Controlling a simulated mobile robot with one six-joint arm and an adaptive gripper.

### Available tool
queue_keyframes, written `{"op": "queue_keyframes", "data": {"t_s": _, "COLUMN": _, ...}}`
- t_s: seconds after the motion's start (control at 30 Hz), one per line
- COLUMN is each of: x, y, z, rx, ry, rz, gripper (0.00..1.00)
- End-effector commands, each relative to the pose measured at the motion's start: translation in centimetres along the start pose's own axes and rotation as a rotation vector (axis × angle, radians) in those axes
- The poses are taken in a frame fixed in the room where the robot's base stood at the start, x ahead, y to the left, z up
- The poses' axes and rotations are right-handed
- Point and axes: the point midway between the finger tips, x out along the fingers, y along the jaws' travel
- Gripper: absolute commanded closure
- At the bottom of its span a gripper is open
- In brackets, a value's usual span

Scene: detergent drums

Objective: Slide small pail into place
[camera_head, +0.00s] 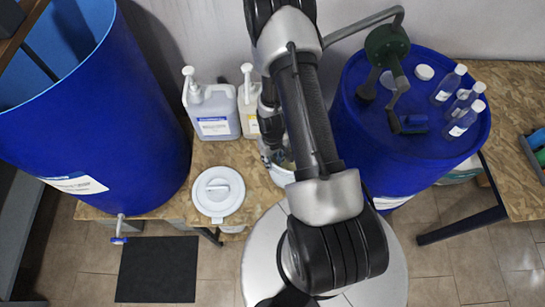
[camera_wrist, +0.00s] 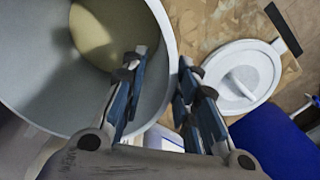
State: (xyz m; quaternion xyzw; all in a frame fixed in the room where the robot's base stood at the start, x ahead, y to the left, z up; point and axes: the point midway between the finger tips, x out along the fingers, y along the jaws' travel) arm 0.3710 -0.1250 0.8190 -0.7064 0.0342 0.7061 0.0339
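A white open pail (camera_wrist: 52,62) fills the left of the wrist view, with a pale yellowish area at its bottom. In the head view only part of this pail (camera_head: 282,177) shows, behind my arm on the wooden bench. My gripper (camera_wrist: 163,58) is open at the pail's right-hand rim. One finger overlaps the pail's inside and the other lies outside the rim. I cannot tell whether either touches the wall. In the head view my gripper (camera_head: 270,150) is largely hidden by my arm.
A white lidded tub (camera_head: 218,193) stands left of the pail; its lid (camera_wrist: 243,76) shows in the wrist view. Two jugs (camera_head: 211,110) (camera_head: 250,104) stand behind. Blue drums (camera_head: 95,125) (camera_head: 400,145) flank the bench; the right one carries bottles and a pump.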

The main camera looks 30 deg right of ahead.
Motion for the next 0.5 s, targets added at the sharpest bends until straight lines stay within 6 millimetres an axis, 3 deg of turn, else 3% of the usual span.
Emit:
{"op": "queue_keyframes", "data": {"t_s": 0.03, "x": 1.4, "y": 0.0, "z": 0.0, "rx": 0.000, "ry": 0.000, "rz": 0.000, "gripper": 0.72}}
{"op": "queue_keyframes", "data": {"t_s": 0.2, "x": 3.7, "y": 0.0, "z": 0.0, "rx": -0.001, "ry": 0.000, "rz": 0.000, "gripper": 0.72}}
{"op": "queue_keyframes", "data": {"t_s": 0.5, "x": 6.4, "y": 0.0, "z": 0.0, "rx": 0.000, "ry": 0.000, "rz": 0.000, "gripper": 0.72}}
